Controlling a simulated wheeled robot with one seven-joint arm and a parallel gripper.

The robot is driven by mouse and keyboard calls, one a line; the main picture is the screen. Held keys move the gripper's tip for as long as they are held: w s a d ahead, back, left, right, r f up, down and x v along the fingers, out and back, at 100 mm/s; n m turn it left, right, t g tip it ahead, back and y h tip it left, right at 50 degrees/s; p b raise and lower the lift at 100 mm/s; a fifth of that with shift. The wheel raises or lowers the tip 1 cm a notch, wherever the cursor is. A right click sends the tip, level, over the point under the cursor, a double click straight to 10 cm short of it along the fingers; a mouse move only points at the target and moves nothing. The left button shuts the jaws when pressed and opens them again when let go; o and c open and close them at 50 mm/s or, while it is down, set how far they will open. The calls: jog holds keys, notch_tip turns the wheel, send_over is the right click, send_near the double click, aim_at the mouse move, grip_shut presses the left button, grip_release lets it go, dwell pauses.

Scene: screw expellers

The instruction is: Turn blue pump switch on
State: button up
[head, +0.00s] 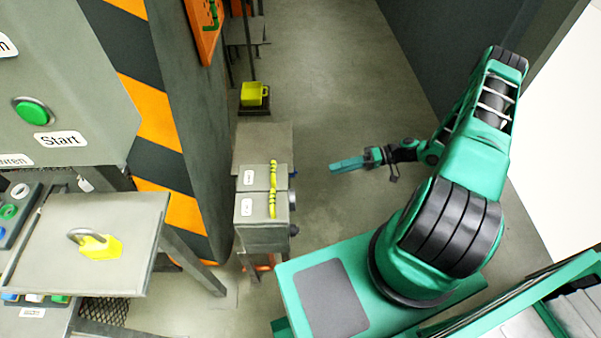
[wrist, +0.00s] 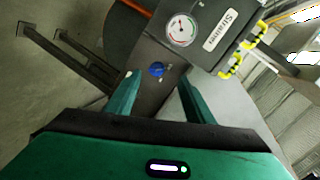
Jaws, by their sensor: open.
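A small round blue switch (wrist: 156,69) sits on the dark side face of a grey box in the wrist view. It appears between the tips of my two green fingers, with the box face beyond them. My gripper (wrist: 160,80) is open and empty, its fingers apart on either side of the switch in the picture.
A round gauge (wrist: 182,30) and a "Strainer" label (wrist: 217,30) are above the switch, with yellow levers (wrist: 231,66) beside them. Floor behind my gripper is clear.

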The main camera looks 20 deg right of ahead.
jog(key=w+a+f+t, duration=0.2)
jog(key=a, duration=0.4)
jog(key=w+a+f+m+t+y, duration=0.1)
jog(key=w+a+f+t, duration=0.1)
jog(key=a, duration=0.4)
jog(key=shift+w+t, duration=0.3)
jog(key=shift+w, duration=0.45)
jog(key=shift+a, duration=0.1)
jog(key=shift+c, duration=0.6)
jog(key=c, duration=0.9)
